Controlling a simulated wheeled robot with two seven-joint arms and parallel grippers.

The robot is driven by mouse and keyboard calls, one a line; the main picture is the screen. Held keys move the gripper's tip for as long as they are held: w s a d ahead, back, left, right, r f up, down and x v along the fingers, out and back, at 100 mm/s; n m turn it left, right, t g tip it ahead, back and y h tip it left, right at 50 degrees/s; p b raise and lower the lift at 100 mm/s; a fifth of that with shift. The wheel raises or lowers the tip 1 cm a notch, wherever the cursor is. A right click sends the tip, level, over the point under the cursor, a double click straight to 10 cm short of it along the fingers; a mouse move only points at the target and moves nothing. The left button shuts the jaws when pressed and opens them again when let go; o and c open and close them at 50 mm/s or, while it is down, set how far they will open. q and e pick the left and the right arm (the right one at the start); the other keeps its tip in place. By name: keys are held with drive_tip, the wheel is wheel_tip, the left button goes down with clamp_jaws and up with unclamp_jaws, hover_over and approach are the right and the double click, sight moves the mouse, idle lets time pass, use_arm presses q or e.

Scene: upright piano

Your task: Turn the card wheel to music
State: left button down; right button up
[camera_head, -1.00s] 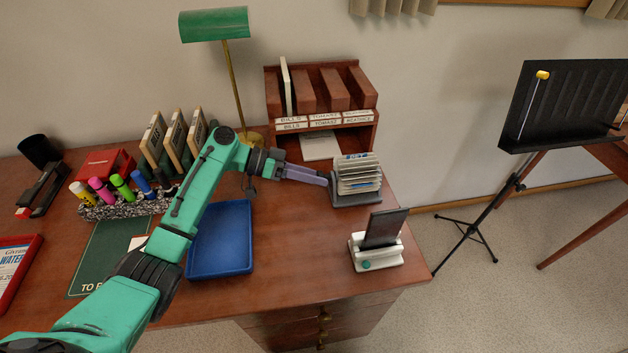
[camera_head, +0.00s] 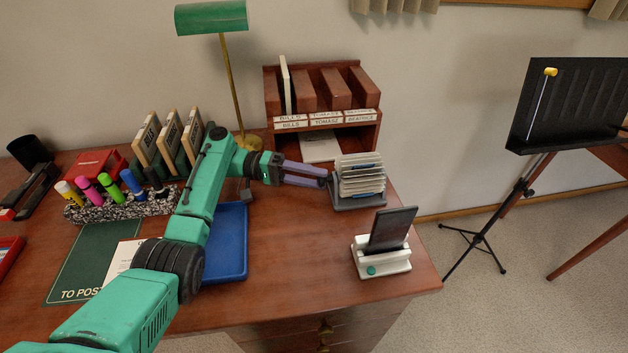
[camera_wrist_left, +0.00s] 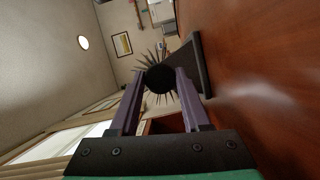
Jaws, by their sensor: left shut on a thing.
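The card wheel (camera_head: 360,178) stands on the desk at the right, a ring of pale cards in a dark grey stand. It also shows in the left wrist view (camera_wrist_left: 160,78), edge on, with its cards fanned out. My left gripper (camera_head: 326,176) reaches it from the left, its purple fingers at the wheel's side. In the left wrist view the fingers (camera_wrist_left: 160,76) lie either side of the dark hub or knob and are shut on it. The exact contact is partly hidden by the fingers. My right gripper is not in view.
A white phone stand (camera_head: 383,262) holds a dark phone in front of the wheel. A wooden letter rack (camera_head: 372,135) stands behind. A blue tray (camera_head: 232,262) lies left, partly under my arm. A lamp (camera_head: 232,80) stands at the back. Desk between tray and phone is clear.

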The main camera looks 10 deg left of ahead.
use_arm(q)
drive_tip(key=shift+f+n+h, duration=0.1)
drive_tip(key=shift+n+h, duration=0.2)
drive_tip(key=shift+n, duration=0.4)
drive_tip(key=shift+c, duration=1.9)
unclamp_jaws()
